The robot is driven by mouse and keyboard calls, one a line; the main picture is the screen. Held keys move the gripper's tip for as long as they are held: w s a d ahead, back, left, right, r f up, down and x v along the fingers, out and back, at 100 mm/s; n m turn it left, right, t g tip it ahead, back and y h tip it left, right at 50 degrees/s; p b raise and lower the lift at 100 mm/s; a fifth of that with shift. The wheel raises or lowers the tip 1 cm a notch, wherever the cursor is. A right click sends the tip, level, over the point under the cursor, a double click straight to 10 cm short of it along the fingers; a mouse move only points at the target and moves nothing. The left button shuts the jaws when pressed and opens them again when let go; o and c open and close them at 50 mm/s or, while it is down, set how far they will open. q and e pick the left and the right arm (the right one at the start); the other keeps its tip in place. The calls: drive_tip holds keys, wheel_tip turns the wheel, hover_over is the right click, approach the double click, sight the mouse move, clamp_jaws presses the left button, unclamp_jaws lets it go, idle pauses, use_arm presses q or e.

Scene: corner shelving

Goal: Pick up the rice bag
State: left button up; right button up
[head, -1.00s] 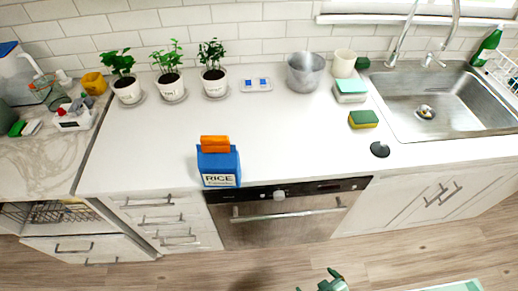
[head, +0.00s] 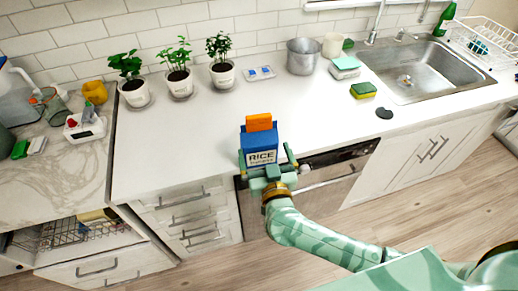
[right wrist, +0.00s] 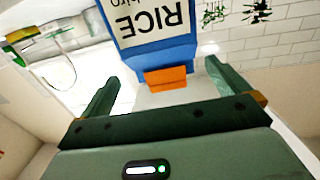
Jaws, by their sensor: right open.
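The rice bag (head: 262,143) is a blue packet with a white RICE label and an orange top. It stands upright at the front edge of the white counter (head: 190,140). My right gripper (head: 266,160) is open at the front of the bag, with one finger toward each side of it. In the right wrist view the bag (right wrist: 150,53) appears upside down, ahead of and between the spread fingers (right wrist: 161,72). I cannot tell whether a finger touches it. My left gripper is not in view.
Potted plants (head: 178,72) stand along the wall. A metal pot (head: 302,56), a sponge (head: 363,90) and a dark round item (head: 384,113) lie to the right, before the sink (head: 420,70). The oven front (head: 325,185) is below the bag. Counter around the bag is clear.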

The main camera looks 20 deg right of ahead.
sight(260, 136)
drive_tip(key=shift+w+a, duration=0.1)
drive_tip(key=shift+w, duration=0.55)
drive_tip(key=w, duration=0.2)
drive_tip(key=w+b, duration=0.1)
drive_tip(key=w, duration=0.2)
drive_tip(key=shift+d, duration=0.2)
drive_tip(key=shift+s, duration=0.15)
drive_tip(key=shift+c, duration=0.7)
drive_tip(key=c, duration=1.5)
drive_tip(key=shift+r, duration=0.15)
drive_tip(key=shift+c, duration=0.3)
